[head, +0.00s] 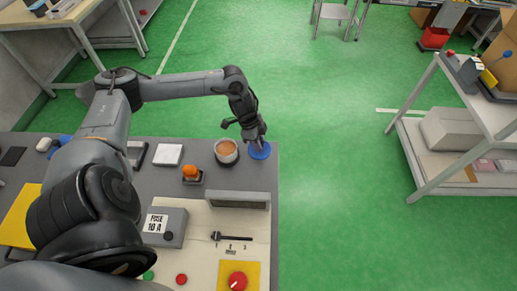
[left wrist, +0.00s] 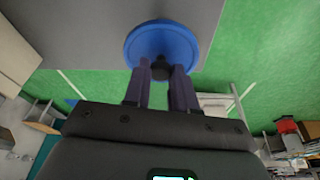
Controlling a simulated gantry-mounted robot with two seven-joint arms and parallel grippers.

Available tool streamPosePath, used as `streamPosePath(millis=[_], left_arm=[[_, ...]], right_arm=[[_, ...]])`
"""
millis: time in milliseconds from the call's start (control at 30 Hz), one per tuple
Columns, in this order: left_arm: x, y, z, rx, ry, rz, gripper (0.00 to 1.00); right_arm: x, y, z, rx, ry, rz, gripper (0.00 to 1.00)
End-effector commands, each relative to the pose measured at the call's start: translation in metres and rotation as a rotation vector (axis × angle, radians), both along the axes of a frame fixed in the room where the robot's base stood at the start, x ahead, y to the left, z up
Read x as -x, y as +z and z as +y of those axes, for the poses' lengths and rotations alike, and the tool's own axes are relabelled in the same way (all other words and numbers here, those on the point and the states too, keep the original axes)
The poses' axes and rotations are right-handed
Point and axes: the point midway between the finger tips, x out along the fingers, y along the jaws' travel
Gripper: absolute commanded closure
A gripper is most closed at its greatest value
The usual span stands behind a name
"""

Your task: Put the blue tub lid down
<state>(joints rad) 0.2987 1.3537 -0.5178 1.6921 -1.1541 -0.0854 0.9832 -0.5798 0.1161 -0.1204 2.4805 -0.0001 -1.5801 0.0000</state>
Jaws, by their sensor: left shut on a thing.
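The blue tub lid (head: 260,151) is a round blue disc near the right edge of the grey bench, just right of the tub. In the left wrist view the lid (left wrist: 162,42) shows its dark knob between my fingertips. My left gripper (head: 256,138) is shut on the lid by this knob; it also shows in the left wrist view (left wrist: 161,75). Whether the lid touches the bench or hangs just above it, I cannot tell. The tub (head: 227,151) stands open with orange-brown contents. My right gripper is not in view.
The grey bench (head: 262,178) ends just right of the lid, with green floor beyond. An orange-topped item (head: 191,174), a white square block (head: 168,155) and a fuse box (head: 164,226) stand to the left. A long grey display (head: 239,200) stands nearer.

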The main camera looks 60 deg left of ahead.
Motion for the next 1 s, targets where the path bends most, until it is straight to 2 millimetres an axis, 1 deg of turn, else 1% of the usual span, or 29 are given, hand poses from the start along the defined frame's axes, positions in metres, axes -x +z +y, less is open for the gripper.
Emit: streamPosePath(millis=[167, 300, 367, 667, 800, 833, 967, 1000], left_arm=[[0.000, -0.016, 0.000, 0.002, 0.000, 0.001, 1.00], [0.000, -0.034, 0.000, 0.001, 0.001, 0.002, 1.00], [0.000, -0.038, 0.000, 0.002, 0.000, 0.001, 1.00], [0.000, -0.040, 0.000, 0.000, 0.000, 0.001, 1.00], [0.000, -0.043, 0.000, 0.000, 0.001, 0.002, 1.00], [0.000, -0.043, 0.000, 0.000, 0.001, 0.002, 0.70], [0.000, -0.043, 0.000, 0.000, 0.001, 0.002, 0.50], [0.000, -0.043, 0.000, 0.000, 0.001, 0.002, 0.49]], right_arm=[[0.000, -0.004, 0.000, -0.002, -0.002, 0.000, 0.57], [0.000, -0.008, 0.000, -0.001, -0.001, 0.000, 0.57], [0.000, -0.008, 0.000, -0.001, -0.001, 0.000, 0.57], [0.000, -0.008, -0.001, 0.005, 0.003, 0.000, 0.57], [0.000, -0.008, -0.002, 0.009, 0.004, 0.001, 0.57], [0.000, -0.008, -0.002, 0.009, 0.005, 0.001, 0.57], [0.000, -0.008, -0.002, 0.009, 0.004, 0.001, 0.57], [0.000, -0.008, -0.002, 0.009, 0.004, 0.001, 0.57]])
